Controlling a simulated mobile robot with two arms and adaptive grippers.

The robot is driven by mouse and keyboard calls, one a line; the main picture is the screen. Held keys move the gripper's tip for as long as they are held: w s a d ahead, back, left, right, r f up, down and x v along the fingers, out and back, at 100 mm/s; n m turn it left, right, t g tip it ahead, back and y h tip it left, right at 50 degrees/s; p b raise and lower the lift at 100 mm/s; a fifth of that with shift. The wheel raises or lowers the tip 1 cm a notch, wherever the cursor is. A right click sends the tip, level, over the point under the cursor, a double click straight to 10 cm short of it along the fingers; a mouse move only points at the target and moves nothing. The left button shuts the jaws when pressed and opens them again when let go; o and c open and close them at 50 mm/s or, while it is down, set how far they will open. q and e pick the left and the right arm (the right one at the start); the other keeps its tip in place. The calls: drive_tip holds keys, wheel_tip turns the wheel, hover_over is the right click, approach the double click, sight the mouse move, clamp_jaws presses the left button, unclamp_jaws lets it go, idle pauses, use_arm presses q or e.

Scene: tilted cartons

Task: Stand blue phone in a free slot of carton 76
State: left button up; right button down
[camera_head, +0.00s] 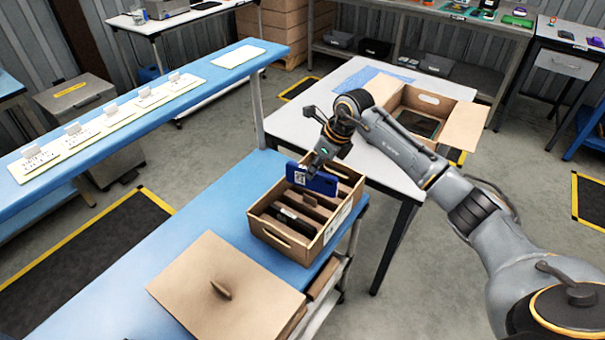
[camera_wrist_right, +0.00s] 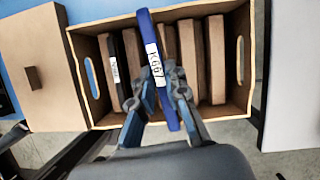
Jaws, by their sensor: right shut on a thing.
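The blue phone (camera_head: 312,180) is held over a tan slotted carton (camera_head: 326,236) on the blue table. The phone (camera_wrist_right: 147,40) carries a white label and looks edge-on in the right wrist view. My right gripper (camera_head: 320,163) is shut on it, and its fingers (camera_wrist_right: 160,92) lie on either side of the phone. The carton (camera_wrist_right: 76,48) has several cardboard dividers. A dark phone (camera_head: 293,219) with a white label stands in one of its slots towards the left end in the wrist view. I cannot read the carton's number. My left gripper is not in view.
A closed brown box (camera_head: 222,285) stands on the blue table (camera_head: 170,260) beside the carton. An open cardboard box (camera_head: 464,125) stands on the white table (camera_head: 300,125) behind. A blue shelf (camera_head: 190,95) with several cards runs at the left.

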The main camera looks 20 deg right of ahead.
sight(318, 189)
drive_tip(key=shift+m, duration=0.9)
drive_tip(key=shift+w+d+f+b, duration=0.1)
drive_tip(key=shift+d+f+b, duration=0.25)
drive_tip(key=shift+f, duration=0.4)
drive_tip(key=shift+w+d+f+b, duration=0.1)
drive_tip(key=shift+d+f+b, duration=0.1)
drive_tip(key=shift+f+b, duration=0.35)
drive_tip(key=shift+w+d+f+b, duration=0.1)
drive_tip(key=shift+d+f+b, duration=0.15)
drive_tip(key=shift+f, duration=0.65)
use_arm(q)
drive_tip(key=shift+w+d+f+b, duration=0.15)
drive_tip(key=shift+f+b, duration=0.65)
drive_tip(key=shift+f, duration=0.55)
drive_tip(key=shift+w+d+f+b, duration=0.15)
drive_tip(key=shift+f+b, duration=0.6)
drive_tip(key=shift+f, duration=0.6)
use_arm(e)
drive_tip(key=shift+h, duration=0.3)
drive_tip(key=shift+f, duration=2)
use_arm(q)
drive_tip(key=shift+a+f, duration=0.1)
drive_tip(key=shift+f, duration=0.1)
use_arm(e)
drive_tip(key=shift+f, duration=0.2)
drive_tip(key=c, duration=1.3)
unclamp_jaws()
drive_tip(key=shift+s, duration=0.1)
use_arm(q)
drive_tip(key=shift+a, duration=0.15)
